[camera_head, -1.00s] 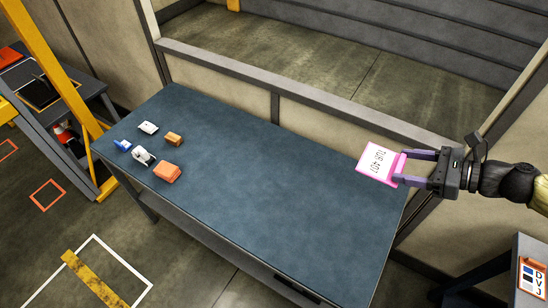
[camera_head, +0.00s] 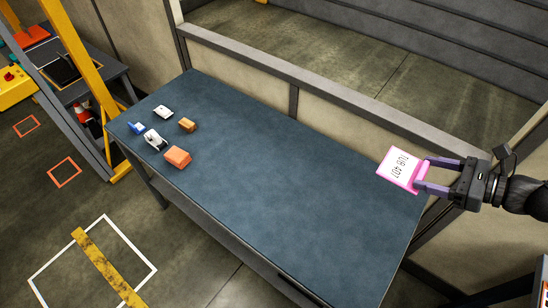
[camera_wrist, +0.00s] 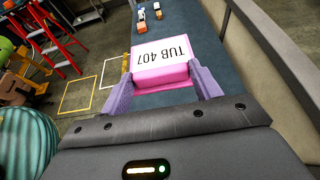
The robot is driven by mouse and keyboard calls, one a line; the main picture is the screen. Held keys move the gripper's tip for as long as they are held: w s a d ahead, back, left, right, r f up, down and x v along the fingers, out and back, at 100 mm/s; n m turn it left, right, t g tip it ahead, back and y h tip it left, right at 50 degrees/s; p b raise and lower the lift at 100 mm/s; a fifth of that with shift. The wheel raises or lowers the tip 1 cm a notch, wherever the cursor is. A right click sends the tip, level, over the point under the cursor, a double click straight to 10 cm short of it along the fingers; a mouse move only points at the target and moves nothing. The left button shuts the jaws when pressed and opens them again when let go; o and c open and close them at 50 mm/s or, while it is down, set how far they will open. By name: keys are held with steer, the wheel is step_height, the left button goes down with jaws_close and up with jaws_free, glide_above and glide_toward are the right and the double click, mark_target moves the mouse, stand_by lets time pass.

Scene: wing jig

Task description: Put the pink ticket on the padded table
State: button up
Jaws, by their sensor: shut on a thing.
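The pink ticket (camera_head: 402,168), with a white face reading "TUB 407", is held in my gripper (camera_head: 425,175). In the wrist view the ticket (camera_wrist: 163,58) sits between the two purple fingers (camera_wrist: 161,88), which are shut on its sides. The padded table (camera_head: 290,185) has a blue-grey top. In the head view the ticket appears over the right end of the table. The height between the ticket and the top is hard to tell.
Several small items stand at the table's far left, among them an orange block (camera_head: 177,157), a brown block (camera_head: 187,125) and a white item (camera_head: 163,112). The middle and right of the top are clear. A low wall (camera_head: 330,100) runs behind the table.

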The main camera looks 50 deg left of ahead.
step_height(320, 180, down, 30)
steer(key=b, duration=2.9)
steer(key=shift+s, duration=0.1)
steer(key=shift+f, duration=0.1)
glide_above(374, 245)
step_height(374, 245, down, 6)
steer(key=shift+f+b, duration=0.1)
steer(key=shift+b, duration=0.3)
steer(key=shift+f, duration=1.85)
